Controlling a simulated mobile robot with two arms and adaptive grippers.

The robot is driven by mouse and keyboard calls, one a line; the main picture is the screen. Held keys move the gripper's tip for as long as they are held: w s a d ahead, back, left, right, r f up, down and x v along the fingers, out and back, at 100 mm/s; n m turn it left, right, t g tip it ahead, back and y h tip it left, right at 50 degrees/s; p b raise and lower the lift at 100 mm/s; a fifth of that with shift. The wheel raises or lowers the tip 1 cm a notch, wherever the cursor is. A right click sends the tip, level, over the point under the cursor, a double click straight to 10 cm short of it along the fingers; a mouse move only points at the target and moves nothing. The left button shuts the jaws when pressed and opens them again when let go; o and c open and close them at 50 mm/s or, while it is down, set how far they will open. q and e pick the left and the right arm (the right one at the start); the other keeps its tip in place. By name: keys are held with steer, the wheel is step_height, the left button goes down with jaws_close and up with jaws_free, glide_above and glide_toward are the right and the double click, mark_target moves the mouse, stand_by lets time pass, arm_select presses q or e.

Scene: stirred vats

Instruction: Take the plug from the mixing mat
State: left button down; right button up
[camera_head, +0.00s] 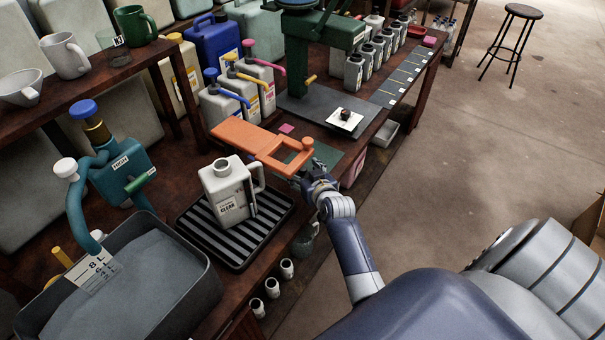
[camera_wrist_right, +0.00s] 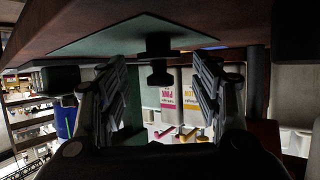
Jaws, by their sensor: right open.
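The plug (camera_wrist_right: 158,58) is a small dark flanged knob that shows in the right wrist view, where the scene appears upside down. It sits on the green mixing mat (camera_wrist_right: 108,40). My right gripper (camera_wrist_right: 160,84) is open and empty, one finger at each side of the plug in that view; I see no contact. In the head view the mat (camera_head: 327,154) is partly covered by an orange handled tool. My right gripper (camera_head: 304,179) is at the bench's front edge by this tool. I cannot make out the plug there. My left gripper is not in view.
The orange tool (camera_head: 246,137) lies close to my right gripper. A white jug (camera_head: 226,190) stands on a black ribbed tray (camera_head: 190,222). Pump bottles (camera_head: 222,105) stand behind. A dark knob on a white plate (camera_head: 350,124) is farther right.

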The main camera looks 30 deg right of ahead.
steer(key=c, duration=0.9)
steer(key=shift+o, duration=0.2)
steer(key=shift+r, duration=0.15)
